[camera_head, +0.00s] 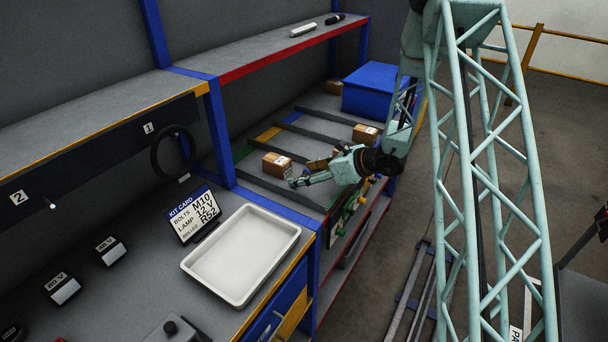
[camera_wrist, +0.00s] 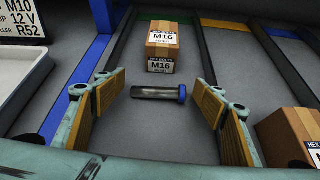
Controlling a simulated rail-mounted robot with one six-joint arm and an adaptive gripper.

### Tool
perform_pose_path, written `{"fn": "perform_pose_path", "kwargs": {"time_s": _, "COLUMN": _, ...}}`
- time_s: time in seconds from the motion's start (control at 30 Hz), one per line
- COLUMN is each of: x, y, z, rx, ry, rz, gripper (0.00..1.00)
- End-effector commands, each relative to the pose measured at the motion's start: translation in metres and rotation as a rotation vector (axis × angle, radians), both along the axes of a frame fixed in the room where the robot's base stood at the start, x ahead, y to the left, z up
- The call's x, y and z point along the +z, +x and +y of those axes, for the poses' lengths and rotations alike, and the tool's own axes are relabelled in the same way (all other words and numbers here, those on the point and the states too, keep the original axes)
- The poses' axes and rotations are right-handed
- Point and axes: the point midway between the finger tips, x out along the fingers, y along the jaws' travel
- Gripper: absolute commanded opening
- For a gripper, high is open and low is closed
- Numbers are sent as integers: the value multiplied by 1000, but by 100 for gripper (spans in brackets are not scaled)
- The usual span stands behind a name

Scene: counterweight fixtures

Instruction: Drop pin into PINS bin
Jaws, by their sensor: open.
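My gripper (camera_wrist: 162,92) is open, its two yellow-padded fingers spread wide. A dark grey pin (camera_wrist: 155,93) with a blue end lies sideways on the grey shelf between the fingertips, with a gap to each finger. The blue end points right. In the head view my gripper (camera_head: 298,182) is low over the shelf beside a cardboard box, and I cannot make out the pin there. No bin with a readable PINS label shows in either view.
A cardboard M16 box (camera_wrist: 163,47) stands just beyond the pin; another box (camera_wrist: 291,138) is right of my right finger. Dark dividers split the shelf into lanes. A blue container (camera_head: 375,92) stands at the shelf's far end. A white tray (camera_head: 243,254) and kit card (camera_head: 193,214) sit nearer.

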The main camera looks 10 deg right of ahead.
Motion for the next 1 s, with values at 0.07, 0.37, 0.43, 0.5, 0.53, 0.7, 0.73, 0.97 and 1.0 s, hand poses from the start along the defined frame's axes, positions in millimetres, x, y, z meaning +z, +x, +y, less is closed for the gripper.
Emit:
{"fn": "perform_pose_path", "kwargs": {"time_s": 0.07, "x": 0, "y": 0, "z": 0, "rx": 0, "ry": 0, "rz": 0, "gripper": 64}}
{"fn": "perform_pose_path", "kwargs": {"time_s": 0.37, "x": 9, "y": -5, "z": -7, "rx": -2, "ry": 0, "rz": -1, "gripper": 64}}
{"fn": "perform_pose_path", "kwargs": {"time_s": 0.43, "x": 12, "y": -10, "z": -12, "rx": -2, "ry": 0, "rz": -1, "gripper": 64}}
{"fn": "perform_pose_path", "kwargs": {"time_s": 0.5, "x": 17, "y": -16, "z": -17, "rx": -2, "ry": 0, "rz": 0, "gripper": 64}}
{"fn": "perform_pose_path", "kwargs": {"time_s": 0.53, "x": 18, "y": -18, "z": -20, "rx": -2, "ry": 0, "rz": 0, "gripper": 64}}
{"fn": "perform_pose_path", "kwargs": {"time_s": 0.7, "x": 31, "y": -31, "z": -35, "rx": -2, "ry": -1, "rz": -1, "gripper": 64}}
{"fn": "perform_pose_path", "kwargs": {"time_s": 0.73, "x": 33, "y": -34, "z": -37, "rx": -2, "ry": 0, "rz": 0, "gripper": 64}}
{"fn": "perform_pose_path", "kwargs": {"time_s": 0.97, "x": 49, "y": -52, "z": -56, "rx": -2, "ry": -1, "rz": -1, "gripper": 64}}
{"fn": "perform_pose_path", "kwargs": {"time_s": 1.0, "x": 51, "y": -55, "z": -59, "rx": -1, "ry": 0, "rz": 0, "gripper": 64}}
